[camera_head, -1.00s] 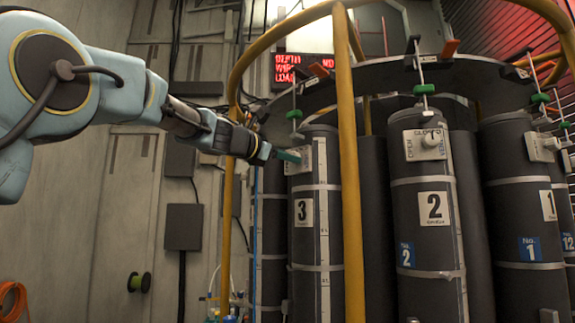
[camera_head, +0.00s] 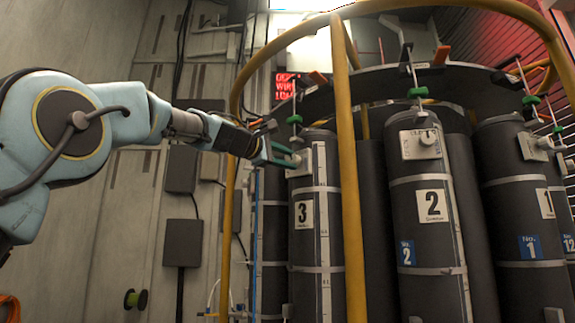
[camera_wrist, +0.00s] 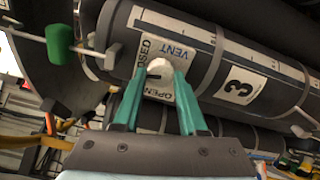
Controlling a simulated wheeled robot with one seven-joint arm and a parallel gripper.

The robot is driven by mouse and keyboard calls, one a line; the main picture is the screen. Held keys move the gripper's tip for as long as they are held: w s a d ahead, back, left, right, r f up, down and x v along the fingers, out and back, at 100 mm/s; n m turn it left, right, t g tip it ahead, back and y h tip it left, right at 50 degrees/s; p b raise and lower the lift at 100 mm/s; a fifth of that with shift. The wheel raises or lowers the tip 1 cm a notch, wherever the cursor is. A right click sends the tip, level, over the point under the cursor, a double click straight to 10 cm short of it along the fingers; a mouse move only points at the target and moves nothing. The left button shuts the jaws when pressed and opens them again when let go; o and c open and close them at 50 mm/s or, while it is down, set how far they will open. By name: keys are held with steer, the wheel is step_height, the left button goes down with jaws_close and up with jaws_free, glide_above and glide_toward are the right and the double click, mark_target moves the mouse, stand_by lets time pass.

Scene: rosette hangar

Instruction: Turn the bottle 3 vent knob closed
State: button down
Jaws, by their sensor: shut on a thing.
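Bottle 3 (camera_head: 305,245) is a tall dark grey cylinder with a white label "3", left of bottle 2. In the wrist view, bottle 3 (camera_wrist: 215,60) lies slantwise across the picture. Its vent plate (camera_wrist: 184,104) reads "VENT", "CLOSED" and "OPEN". The vent knob (camera_wrist: 159,67) is small and white and sits on this plate. My gripper (camera_wrist: 160,77) has its teal fingers on either side of the knob, shut on it. In the head view, my gripper (camera_head: 290,157) reaches the top of bottle 3 from the left, and the knob is hard to make out there.
A yellow rail frame (camera_head: 349,180) stands in front of the bottles, with one upright just right of bottle 3. Bottle 2 (camera_head: 420,275) stands to the right. A green valve handle (camera_wrist: 60,44) on a rod is beside bottle 3's top.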

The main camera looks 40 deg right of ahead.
steer(key=shift+f+m+b, duration=0.1)
steer(key=shift+m+b, duration=0.3)
steer(key=shift+m, duration=0.8)
steer(key=shift+c, duration=2.2)
jaws_free()
steer(key=s+a+b, duration=0.1)
steer(key=a+b, duration=0.4)
steer(key=a, duration=0.5)
steer(key=shift+a, duration=0.4)
